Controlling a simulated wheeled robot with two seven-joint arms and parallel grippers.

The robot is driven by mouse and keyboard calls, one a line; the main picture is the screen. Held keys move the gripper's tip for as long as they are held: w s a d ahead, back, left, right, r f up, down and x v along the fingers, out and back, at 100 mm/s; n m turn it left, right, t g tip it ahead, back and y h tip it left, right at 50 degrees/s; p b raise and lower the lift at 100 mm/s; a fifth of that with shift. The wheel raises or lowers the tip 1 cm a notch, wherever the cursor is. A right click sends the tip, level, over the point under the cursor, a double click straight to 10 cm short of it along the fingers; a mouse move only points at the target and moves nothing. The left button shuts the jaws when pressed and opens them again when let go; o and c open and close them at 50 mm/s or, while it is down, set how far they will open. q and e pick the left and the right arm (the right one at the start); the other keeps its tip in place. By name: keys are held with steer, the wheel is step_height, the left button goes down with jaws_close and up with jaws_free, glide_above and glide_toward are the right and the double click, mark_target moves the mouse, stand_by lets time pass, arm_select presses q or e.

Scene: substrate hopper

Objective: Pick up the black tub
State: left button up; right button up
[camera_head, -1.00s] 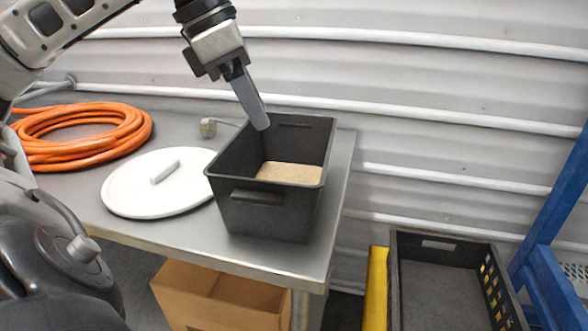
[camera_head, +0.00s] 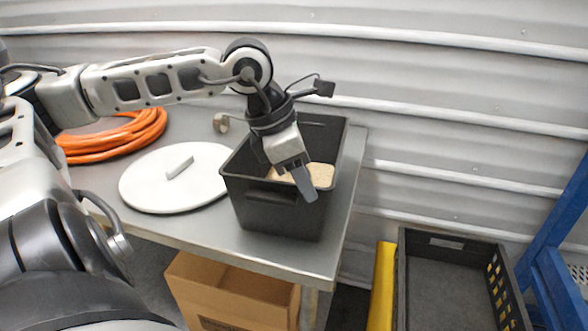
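The black tub (camera_head: 262,214) stands upright on the grey metal table near its right end. It is open on top and has tan, grainy material (camera_head: 318,174) inside. My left gripper (camera_head: 306,186) reaches over the tub from above, with its grey finger pointing down in front of the near wall, close to the rim and handle. Only one finger shows clearly, so I cannot tell if it is open or shut, or if it touches the wall. My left wrist hides part of the tub's inside. My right gripper is not in view.
A white round lid (camera_head: 150,193) lies left of the tub, and an orange hose coil (camera_head: 110,143) is behind it. Under the table is a cardboard box (camera_head: 235,299). A black crate (camera_head: 445,280) stands at lower right, between a yellow piece (camera_head: 383,290) and a blue frame (camera_head: 553,230).

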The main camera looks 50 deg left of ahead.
arm_select(q)
steer(key=shift+x, duration=1.25)
